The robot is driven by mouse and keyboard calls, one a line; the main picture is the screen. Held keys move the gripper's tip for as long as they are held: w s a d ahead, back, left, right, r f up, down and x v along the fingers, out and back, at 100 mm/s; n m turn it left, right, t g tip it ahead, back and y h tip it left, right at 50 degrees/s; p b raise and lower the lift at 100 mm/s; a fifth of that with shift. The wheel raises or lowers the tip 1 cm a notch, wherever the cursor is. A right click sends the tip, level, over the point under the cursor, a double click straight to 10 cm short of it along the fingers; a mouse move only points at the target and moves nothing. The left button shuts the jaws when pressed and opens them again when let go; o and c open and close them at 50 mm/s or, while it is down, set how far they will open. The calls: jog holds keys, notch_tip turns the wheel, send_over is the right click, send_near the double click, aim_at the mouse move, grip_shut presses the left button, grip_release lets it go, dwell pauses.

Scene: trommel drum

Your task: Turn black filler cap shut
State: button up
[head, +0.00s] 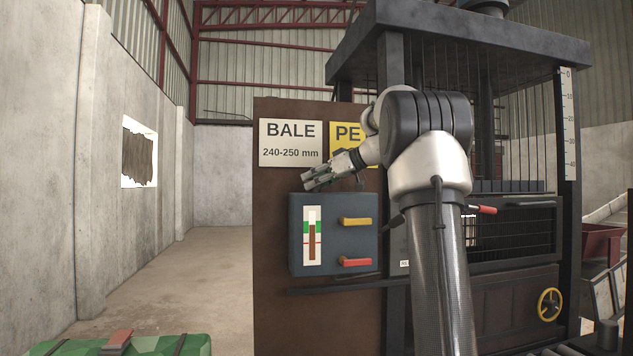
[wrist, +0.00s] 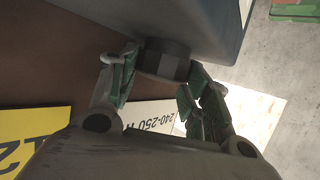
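The black filler cap (wrist: 165,61) is a short dark cylinder standing out from the top of the blue-grey box (head: 345,262). My gripper (head: 308,182) reaches in from the right, just above the box. In the wrist view my gripper (wrist: 162,68) has one finger on each side of the cap, with the fingertips against its sides. The fingers appear shut on it. In the head view the fingers hide the cap. How far the cap is turned cannot be seen.
The box front carries a level gauge (head: 312,236), a yellow handle (head: 356,221) and a red handle (head: 356,262). Behind stands a brown panel with a BALE sign (head: 290,142) and a yellow PE sign (head: 345,133). The barred press frame (head: 530,235) stands right.

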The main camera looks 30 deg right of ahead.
jog(key=shift+c, duration=0.8)
jog(key=shift+a, duration=0.1)
jog(key=m+h, duration=0.1)
jog(key=m+t+h, duration=0.1)
jog(key=m+h, duration=0.1)
jog(key=h, duration=0.1)
jog(key=shift+s+a+m+t, duration=0.1)
jog(key=shift+a+m+t, duration=0.2)
jog(key=shift+m, duration=0.1)
jog(key=shift+m+h, duration=1.3)
jog(key=shift+h, duration=0.3)
jog(key=shift+m+h, duration=0.6)
jog(key=shift+h, duration=0.1)
jog(key=o, duration=1)
